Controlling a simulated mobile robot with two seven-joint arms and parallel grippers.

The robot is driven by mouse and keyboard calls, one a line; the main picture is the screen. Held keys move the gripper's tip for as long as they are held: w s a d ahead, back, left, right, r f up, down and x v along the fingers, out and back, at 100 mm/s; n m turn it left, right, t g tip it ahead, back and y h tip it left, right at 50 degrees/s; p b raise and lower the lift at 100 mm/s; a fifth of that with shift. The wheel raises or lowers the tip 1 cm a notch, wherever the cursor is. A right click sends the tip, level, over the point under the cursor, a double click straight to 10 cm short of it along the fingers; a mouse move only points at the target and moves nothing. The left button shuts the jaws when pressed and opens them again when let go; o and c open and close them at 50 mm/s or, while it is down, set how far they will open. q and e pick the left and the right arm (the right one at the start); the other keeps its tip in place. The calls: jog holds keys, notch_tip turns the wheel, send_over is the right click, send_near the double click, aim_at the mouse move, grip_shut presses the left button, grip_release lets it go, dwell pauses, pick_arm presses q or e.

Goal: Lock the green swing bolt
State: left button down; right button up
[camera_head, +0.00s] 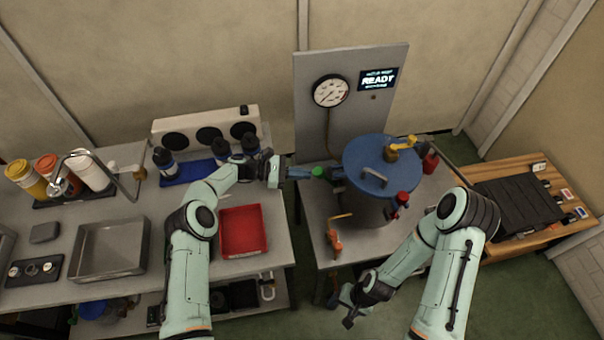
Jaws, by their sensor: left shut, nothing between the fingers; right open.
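A blue round lid (382,165) with a grey handle covers the grey cylinder (368,207). The green swing bolt (318,171) is at the lid's left edge and appears to lean outward; whether it sits in its slot I cannot tell. A small blue piece (298,173) lies just left of it. My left gripper (281,171) is shut and empty, just left of this piece; whether they touch is unclear. My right gripper (350,305) is open and empty, low in front of the cylinder's table.
A red bolt (402,198) stands at the lid's front right, a yellow one (392,153) at the back. An orange valve (335,240) is in front. A gauge (331,91) and a "READY" display (378,79) are behind. A red tray (243,231) lies on the left bench.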

pick_arm(q)
jog(key=d+r+y, duration=0.1)
jog(key=d+y, duration=0.1)
jog(key=d+r+y, duration=0.1)
jog(key=d+r, duration=0.1)
jog(key=w+d+r+y, duration=0.1)
jog(key=y, duration=0.1)
jog(key=shift+d+r+n+g+y, duration=0.25)
jog(key=shift+d+n+g+y, duration=0.05)
jog(key=shift+d, duration=0.1)
jog(key=shift+w+d+r, duration=0.2)
jog(key=shift+d+r, duration=0.1)
jog(key=shift+d, duration=0.45)
jog(key=shift+d, duration=0.1)
jog(key=v, duration=1.3)
jog(key=shift+a, duration=0.45)
